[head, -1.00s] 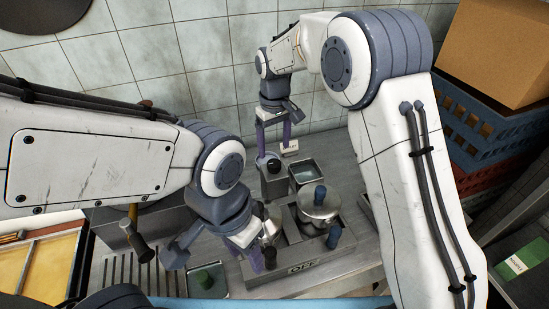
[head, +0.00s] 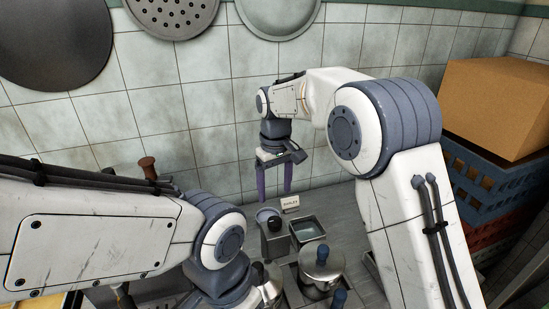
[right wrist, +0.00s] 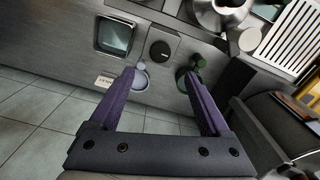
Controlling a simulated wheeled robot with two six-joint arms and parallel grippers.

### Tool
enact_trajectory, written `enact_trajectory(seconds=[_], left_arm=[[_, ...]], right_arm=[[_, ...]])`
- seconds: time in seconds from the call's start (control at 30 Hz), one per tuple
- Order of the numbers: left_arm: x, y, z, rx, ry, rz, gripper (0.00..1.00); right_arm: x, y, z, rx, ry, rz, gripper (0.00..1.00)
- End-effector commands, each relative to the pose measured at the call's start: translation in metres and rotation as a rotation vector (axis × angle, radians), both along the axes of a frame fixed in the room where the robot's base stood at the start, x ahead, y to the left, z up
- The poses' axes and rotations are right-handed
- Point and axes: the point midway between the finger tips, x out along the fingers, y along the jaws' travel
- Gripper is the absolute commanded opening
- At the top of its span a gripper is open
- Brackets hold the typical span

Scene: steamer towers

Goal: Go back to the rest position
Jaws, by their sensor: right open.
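My right gripper (head: 273,192) hangs open and empty above the back of the counter, its purple fingers pointing down. In the right wrist view its fingers (right wrist: 159,74) stand wide apart with nothing between them. My left arm enters from the left in the head view. Its wrist is low in the picture and its fingers are out of sight below the edge.
Below the right gripper are a black-knobbed metal container (head: 274,243), a square basin (head: 307,231) and a small sign (head: 290,203). A lidded pot (head: 321,268) stands nearer. Stacked crates (head: 476,190) with a cardboard box (head: 500,105) stand right. A tiled wall is behind.

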Motion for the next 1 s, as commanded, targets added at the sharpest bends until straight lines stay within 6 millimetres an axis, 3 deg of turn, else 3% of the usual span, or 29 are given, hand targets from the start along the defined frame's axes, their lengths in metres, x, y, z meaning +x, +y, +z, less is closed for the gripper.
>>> enact_trajectory(seconds=[0.17,0.27,0.4,0.6,0.7,0.83,1.0], left_arm=[[0.000,0.000,0.000,0.000,0.000,0.000,0.50],[0.000,0.000,0.000,0.000,0.000,0.000,0.50],[0.000,0.000,0.000,0.000,0.000,0.000,0.50],[0.000,0.000,0.000,0.000,0.000,0.000,0.50],[0.000,0.000,0.000,0.000,0.000,0.000,0.50],[0.000,0.000,0.000,0.000,0.000,0.000,0.50],[0.000,0.000,0.000,0.000,0.000,0.000,0.50]], right_arm=[[-0.030,0.007,0.011,0.010,-0.003,0.014,0.81],[-0.073,0.013,0.021,0.024,-0.005,0.028,0.81],[-0.149,0.010,0.028,0.047,-0.009,0.049,0.81],[-0.251,-0.013,0.014,0.074,-0.008,0.069,0.81],[-0.287,-0.027,0.004,0.083,-0.006,0.073,0.81],[-0.313,-0.040,-0.007,0.089,-0.005,0.077,0.81],[-0.322,-0.045,-0.012,0.090,-0.003,0.077,0.81]])
